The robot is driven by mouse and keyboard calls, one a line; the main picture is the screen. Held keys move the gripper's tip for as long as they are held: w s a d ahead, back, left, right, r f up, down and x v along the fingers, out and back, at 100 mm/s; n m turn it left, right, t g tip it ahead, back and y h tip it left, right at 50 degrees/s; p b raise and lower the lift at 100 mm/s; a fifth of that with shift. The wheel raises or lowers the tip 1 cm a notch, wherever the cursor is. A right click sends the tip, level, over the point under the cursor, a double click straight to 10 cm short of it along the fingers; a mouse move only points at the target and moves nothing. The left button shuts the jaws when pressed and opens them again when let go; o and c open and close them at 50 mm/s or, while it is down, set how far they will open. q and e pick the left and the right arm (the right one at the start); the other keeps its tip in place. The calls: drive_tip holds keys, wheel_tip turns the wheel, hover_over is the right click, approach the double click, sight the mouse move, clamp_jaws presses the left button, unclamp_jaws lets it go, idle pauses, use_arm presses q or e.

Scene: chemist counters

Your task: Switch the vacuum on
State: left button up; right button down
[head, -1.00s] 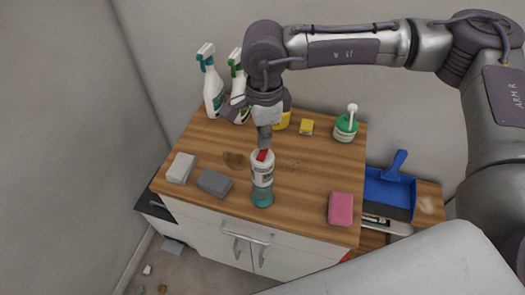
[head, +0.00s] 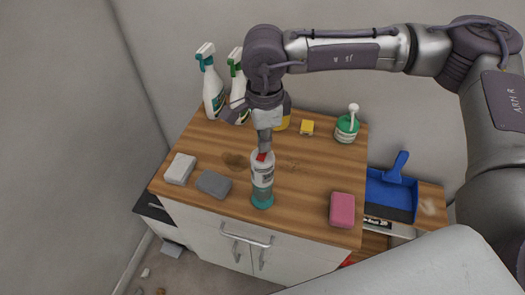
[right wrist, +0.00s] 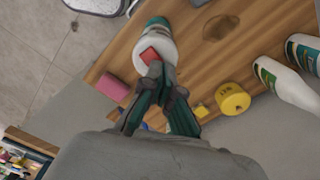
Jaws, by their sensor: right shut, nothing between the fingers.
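The vacuum (head: 263,178) looks like an upright white and teal cylinder with a dark label, standing near the front middle of the wooden counter top. A red switch (head: 261,156) is at its top. My right gripper (head: 265,146) points down from above, shut and empty, with its tips at the red switch and partly covering it. The right wrist view shows the closed fingertips (right wrist: 155,72) right beside the red switch (right wrist: 150,56) on the white top of the vacuum (right wrist: 157,40). I cannot tell whether they touch it. My left gripper is not in view.
Spray bottles (head: 211,82) stand at the back left. White (head: 180,169) and grey (head: 214,184) blocks lie left. A blue dustpan (head: 388,193) sits beyond the right edge.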

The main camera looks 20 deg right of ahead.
drive_tip(key=shift+f+b, duration=0.3)
drive_tip(key=shift+f, duration=0.05)
drive_tip(key=shift+w+r+p, duration=0.1)
drive_tip(key=shift+r+p, duration=0.3)
drive_tip(key=shift+r, duration=0.5)
drive_tip(key=shift+r+p, duration=0.9)
drive_tip(key=shift+r, duration=1.75)
